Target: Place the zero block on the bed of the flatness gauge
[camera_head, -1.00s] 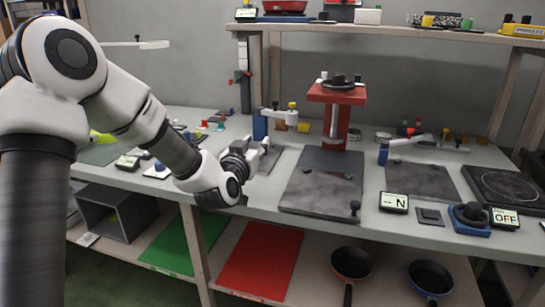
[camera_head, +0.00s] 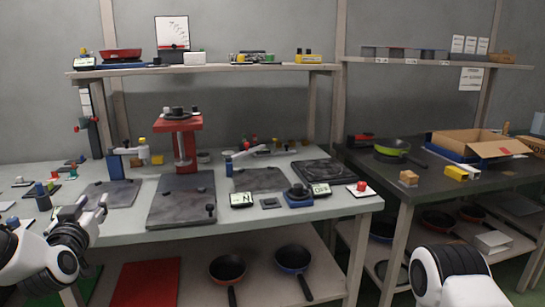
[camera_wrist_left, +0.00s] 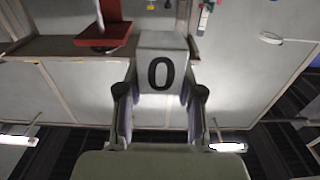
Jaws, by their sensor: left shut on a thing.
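My left gripper (camera_head: 84,214) is at the left end of the grey bench, low in the head view. In the left wrist view its fingers (camera_wrist_left: 160,100) are shut on the zero block (camera_wrist_left: 178,49), a pale block marked with a black 0. Two blue posts with side arms stand on the bench, a left one (camera_head: 115,166) by a dark plate (camera_head: 122,194) and a right one (camera_head: 229,167) by another dark plate (camera_head: 262,180). I cannot tell which is the flatness gauge. My right gripper is out of view.
A red press (camera_head: 190,125) stands behind a large dark plate (camera_head: 170,208) mid-bench. An N display (camera_head: 241,200), an OFF display (camera_head: 320,189) and a hot plate (camera_head: 325,170) lie to the right. Small coloured pieces crowd the bench's left end.

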